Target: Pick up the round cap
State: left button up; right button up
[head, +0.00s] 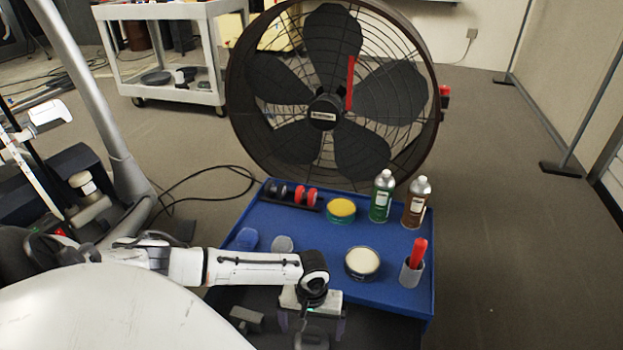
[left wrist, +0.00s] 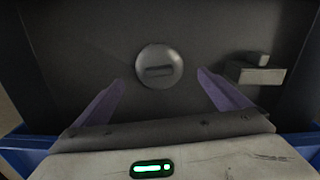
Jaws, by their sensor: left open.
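The round cap (left wrist: 158,66) is a grey disc with a raised bar across its face. In the left wrist view it lies on a dark flat surface, between and slightly beyond my fingertips. In the head view the cap (head: 311,340) shows in part below my gripper at the bottom edge. My left gripper (head: 312,332) points down over it with its purple fingers spread on either side. In the left wrist view the open gripper (left wrist: 161,80) holds nothing, and the fingers look apart from the cap.
A grey block with a knob (left wrist: 256,73) lies right of the cap. Behind my gripper, a blue tray (head: 400,298) holds tins, a green bottle (head: 382,197), a brown bottle (head: 416,203) and a cup with a red handle (head: 413,268). A large fan (head: 335,95) stands behind.

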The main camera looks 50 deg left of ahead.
aim_at(311, 338)
pick_arm(q)
jog(key=shift+f+b, duration=0.3)
jog(key=shift+f, duration=0.2)
notch_tip(311, 338, down, 4)
jog(key=b, duration=0.2)
jog(key=shift+s+d+r+b, duration=0.1)
jog(key=shift+b, duration=0.2)
jog(key=shift+f, duration=0.2)
jog(key=shift+r, duration=0.1)
jog(key=c, duration=1.1)
pick_arm(e)
jog(key=shift+w+a+r+y, duration=0.2)
jog(key=shift+a+r+y, duration=0.1)
jog(key=shift+a, duration=0.2)
jog(key=shift+w+a+r+y, duration=0.2)
jog(key=shift+a+y, duration=0.1)
jog(key=shift+a, duration=0.2)
